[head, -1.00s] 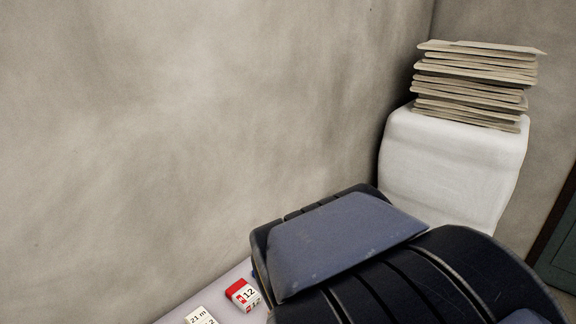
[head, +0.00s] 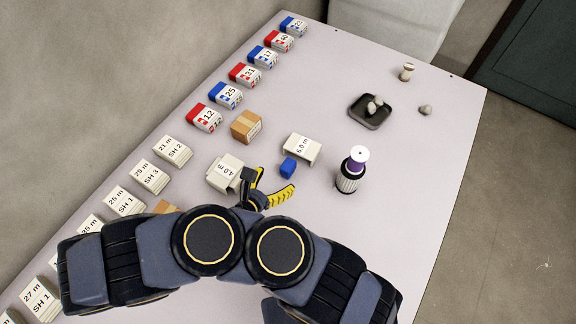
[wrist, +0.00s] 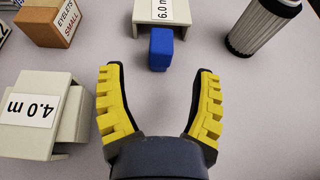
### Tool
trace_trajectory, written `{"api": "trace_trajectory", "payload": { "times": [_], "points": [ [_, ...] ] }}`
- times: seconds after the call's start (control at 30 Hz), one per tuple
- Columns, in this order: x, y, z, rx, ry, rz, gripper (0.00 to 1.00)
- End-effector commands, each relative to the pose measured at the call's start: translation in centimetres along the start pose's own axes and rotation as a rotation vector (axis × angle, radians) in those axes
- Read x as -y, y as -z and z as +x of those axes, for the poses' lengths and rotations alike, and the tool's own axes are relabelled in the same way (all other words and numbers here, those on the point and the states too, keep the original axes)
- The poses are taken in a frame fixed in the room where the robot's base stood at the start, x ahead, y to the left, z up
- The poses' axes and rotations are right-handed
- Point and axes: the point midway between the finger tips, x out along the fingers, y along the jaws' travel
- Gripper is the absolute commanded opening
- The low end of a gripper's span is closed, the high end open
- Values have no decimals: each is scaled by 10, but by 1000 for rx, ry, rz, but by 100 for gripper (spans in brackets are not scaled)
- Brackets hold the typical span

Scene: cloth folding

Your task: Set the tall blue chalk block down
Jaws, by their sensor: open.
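The blue chalk block (head: 289,167) stands upright on the table, close in front of the white holder marked 6.0 m (head: 301,148). In the wrist view the blue block (wrist: 161,49) is ahead of my gripper, apart from both fingers; I cannot tell whether it touches the 6.0 m holder (wrist: 162,10). My gripper (head: 273,187) has yellow ridged fingers and is low over the table. In the wrist view my gripper (wrist: 158,85) is open, with nothing between its fingertips.
A white holder marked 4.0 m (head: 225,172) stands beside my gripper on the left. A ribbed cylinder with a purple and white top (head: 352,170) stands to the right. A cardboard box (head: 246,126), a dark tray (head: 360,117) and rows of labelled blocks are farther off.

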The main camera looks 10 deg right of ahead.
Motion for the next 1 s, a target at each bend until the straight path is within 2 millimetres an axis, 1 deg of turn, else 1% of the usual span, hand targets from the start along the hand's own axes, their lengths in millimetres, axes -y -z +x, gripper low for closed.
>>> {"api": "trace_trajectory", "payload": {
  "times": [0.07, 0.2, 0.47, 0.7, 0.8, 1.0],
  "points": [
    [0, 3, 4, -3, -6, -14, 64],
    [1, 3, 18, -2, -3, -14, 64],
    [1, 2, 32, -2, -2, -13, 64],
    [3, 2, 62, -5, 2, -10, 64],
    [2, 2, 71, -4, -3, -9, 64],
    [0, 2, 78, -4, -7, -9, 64]
  ]
}}
